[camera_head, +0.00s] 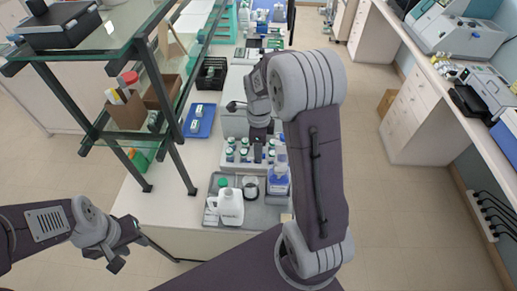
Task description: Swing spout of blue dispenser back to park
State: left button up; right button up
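The blue dispenser (278,183) is a small bottle with blue liquid and a paler top. It stands on the grey tray (262,216) at its right side. Its spout is too small to make out, so I cannot tell which way it points. My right gripper (258,158) reaches down just behind and left of the dispenser, close to a row of small bottles. Its fingertips are small and dark, and I cannot tell whether they touch anything. My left gripper (116,258) is low at the left, off the bench's front left corner and far from the dispenser.
A white jug (230,207) and a dark-topped round container (250,188) share the tray. Several small capped bottles (231,153) stand behind it. A blue tray (199,121) lies further left. A glass shelf (95,30) with dark posts stands left. My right arm covers the bench's right side.

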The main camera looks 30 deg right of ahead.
notch_tip(320, 180, down, 2)
jog(key=shift+s+d, duration=0.1)
jog(key=shift+d, duration=0.05)
jog(key=shift+s+d+f, duration=0.2)
jog(key=shift+d, duration=0.05)
jog(key=shift+w+a, duration=0.15)
jog(key=shift+a, duration=0.1)
grip_shut()
jog(key=shift+d, duration=0.1)
dwell(0.8)
